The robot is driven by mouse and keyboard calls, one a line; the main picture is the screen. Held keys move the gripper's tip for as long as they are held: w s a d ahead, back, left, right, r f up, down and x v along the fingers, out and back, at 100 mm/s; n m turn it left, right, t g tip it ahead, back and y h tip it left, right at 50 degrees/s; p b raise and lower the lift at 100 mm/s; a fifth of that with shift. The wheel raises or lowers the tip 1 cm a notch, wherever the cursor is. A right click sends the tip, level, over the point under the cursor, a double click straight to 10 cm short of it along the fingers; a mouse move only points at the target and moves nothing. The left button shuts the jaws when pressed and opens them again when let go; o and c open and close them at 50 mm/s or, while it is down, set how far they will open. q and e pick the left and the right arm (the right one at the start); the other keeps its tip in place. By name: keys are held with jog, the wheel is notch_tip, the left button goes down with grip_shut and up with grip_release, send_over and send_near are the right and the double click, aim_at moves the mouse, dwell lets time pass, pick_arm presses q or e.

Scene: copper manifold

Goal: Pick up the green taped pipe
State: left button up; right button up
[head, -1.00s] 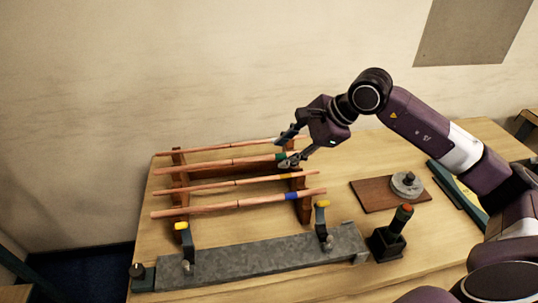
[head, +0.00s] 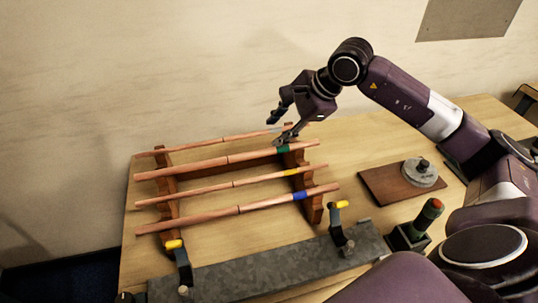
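The green taped pipe (head: 210,163) is a copper pipe with a green band near its right end. It lies across the wooden rack, second from the back. My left gripper is out of view.
The rack (head: 315,205) also holds a back pipe (head: 205,142), a yellow taped pipe (head: 215,187) and a blue taped pipe (head: 220,213). A grey metal bar (head: 265,265) with yellow-tipped clamps lies in front. A wooden board (head: 385,187) and a dark holder (head: 405,240) stand right.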

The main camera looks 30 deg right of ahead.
aim_at(261, 151)
jog(key=x, duration=0.7)
jog(key=s+d+f+p+x, duration=0.1)
jog(key=x, duration=0.2)
jog(key=shift+w+f, duration=0.2)
jog(key=shift+f, duration=0.1)
jog(key=shift+w+f, duration=0.15)
jog(key=shift+f, duration=0.15)
jog(key=shift+c, duration=0.3)
grip_shut()
